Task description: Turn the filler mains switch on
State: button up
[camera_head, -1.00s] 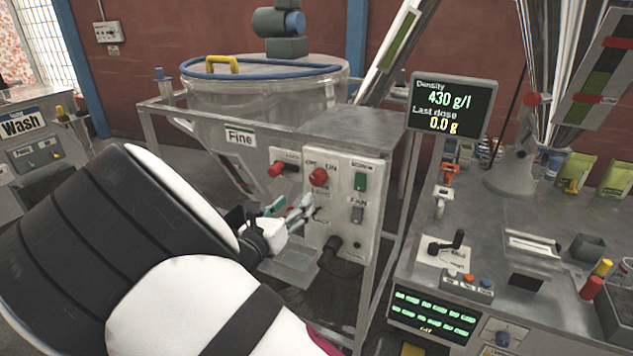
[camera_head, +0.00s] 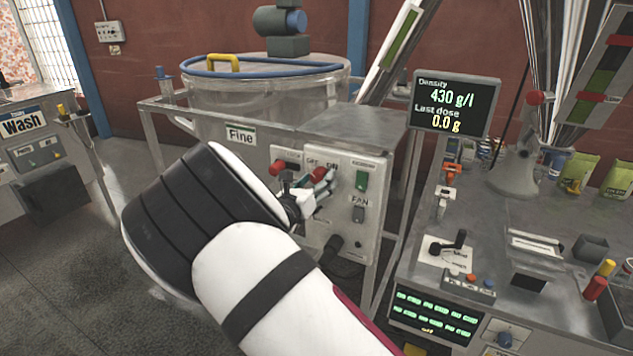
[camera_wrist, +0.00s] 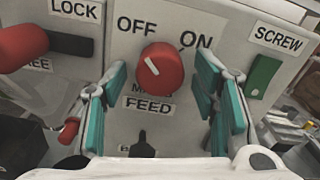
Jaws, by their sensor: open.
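The mains switch is a red rotary knob (camera_wrist: 160,70) on the grey filler panel, under the OFF and ON labels. Its white mark points up and left, toward OFF. Part of the label below it, starting "MA", is covered. In the head view the knob (camera_head: 319,173) shows partly behind my gripper (camera_head: 316,189). In the wrist view my gripper (camera_wrist: 167,100) is open, with one teal-padded finger on each side of the knob. Nothing is held. I cannot tell whether a finger touches it.
A red lock handle (camera_wrist: 22,45) is close on the left and a green SCREW switch (camera_wrist: 262,76) on the right. A black FEED control (camera_wrist: 141,143) is below. The display (camera_head: 452,103) reads 430 g/l and 0.0 g. A bench (camera_head: 400,262) stands right.

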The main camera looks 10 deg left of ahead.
jog(key=c, duration=1.2)
jog(key=shift+o, duration=0.2)
jog(key=shift+m, duration=0.3)
jog(key=m+b, duration=0.1)
jog(key=m, duration=0.3)
jog(key=shift+m, duration=0.3)
jog(key=m+b, duration=0.3)
jog(key=m, duration=0.1)
jog(key=shift+w+a, duration=0.15)
jog(key=m+b, duration=0.5)
jog(key=shift+f+m+b, duration=0.1)
jog(key=shift+m+b, duration=0.3)
jog(key=m+b, duration=0.2)
jog(key=b, duration=0.2)
jog(key=shift+m, duration=0.4)
jog(key=shift+r, duration=0.25)
